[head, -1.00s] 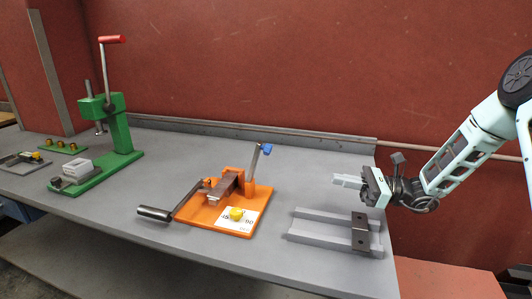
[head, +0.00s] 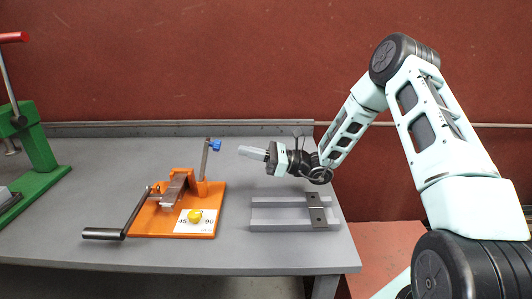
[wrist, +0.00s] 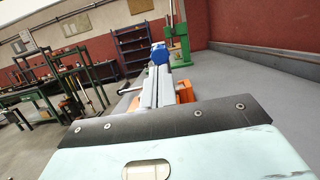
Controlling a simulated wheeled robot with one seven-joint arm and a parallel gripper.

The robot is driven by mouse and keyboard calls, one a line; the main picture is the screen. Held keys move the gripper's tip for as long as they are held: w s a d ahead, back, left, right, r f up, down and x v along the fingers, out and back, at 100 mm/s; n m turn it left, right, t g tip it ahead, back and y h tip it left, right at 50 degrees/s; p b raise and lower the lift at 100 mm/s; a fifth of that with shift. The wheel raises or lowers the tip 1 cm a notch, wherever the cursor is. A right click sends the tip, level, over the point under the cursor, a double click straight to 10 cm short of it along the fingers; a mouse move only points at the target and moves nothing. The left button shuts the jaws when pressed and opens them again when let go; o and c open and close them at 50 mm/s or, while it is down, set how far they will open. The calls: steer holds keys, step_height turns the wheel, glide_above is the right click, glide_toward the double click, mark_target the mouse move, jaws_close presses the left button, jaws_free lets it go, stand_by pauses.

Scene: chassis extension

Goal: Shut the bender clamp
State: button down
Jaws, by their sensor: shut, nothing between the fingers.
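The orange bender (head: 212,218) stands on the grey bench, left of my gripper in the head view. Its clamp lever (head: 204,160) with a blue knob (head: 215,145) stands nearly upright. A crank with a dark grip (head: 103,233) reaches out to the bender's left. My gripper (head: 254,153) is shut and empty, a short way right of the blue knob and apart from it, pointing left. In the wrist view the shut fingers (wrist: 158,90) point toward the blue knob (wrist: 159,53), and they hide most of the orange bender (wrist: 185,92).
A grey channel rack (head: 290,215) with a dark plate lies on the bench right of the bender, below my gripper. A green press (head: 35,150) stands at the far left. A red wall is behind the bench. Shelves (wrist: 137,48) show farther off in the wrist view.

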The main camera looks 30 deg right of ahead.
steer(key=shift+p+x, duration=0.5)
steer(key=shift+x, duration=1.85)
